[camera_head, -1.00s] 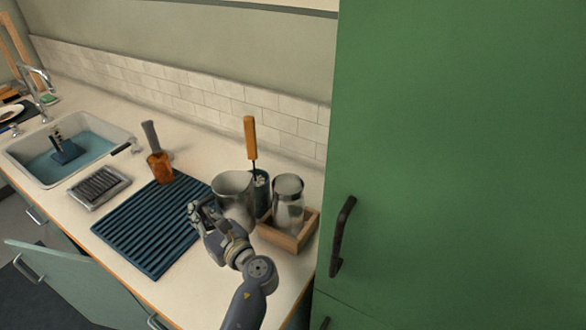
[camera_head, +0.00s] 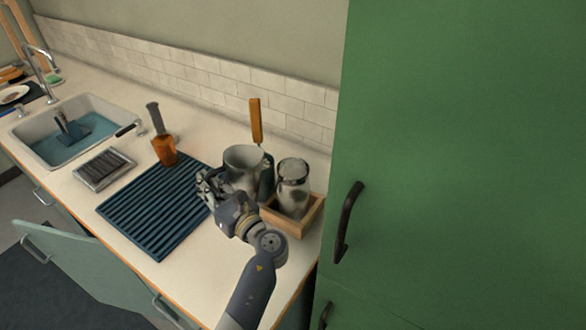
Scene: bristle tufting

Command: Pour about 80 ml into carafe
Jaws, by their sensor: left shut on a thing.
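A grey metal jug (camera_head: 243,163) with a wide open mouth is in my left gripper (camera_head: 211,188). The gripper is shut on the jug's left side, and its fingers partly cover the lower part. The jug is close to the clear glass carafe (camera_head: 293,192), on its left, and leans slightly toward it. The carafe stands upright in a shallow wooden tray (camera_head: 304,227). Its lower part looks greyish, but I cannot tell the liquid level. The inside of the jug is not clear. My right gripper is not in view.
A dark holder (camera_head: 267,178) with an orange-handled brush (camera_head: 256,120) stands behind the jug. A blue ribbed mat (camera_head: 150,215) lies left of my gripper. An amber bottle (camera_head: 164,150), a metal rack (camera_head: 104,168) and a sink (camera_head: 30,133) are farther left. A green cabinet (camera_head: 450,150) bounds the right.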

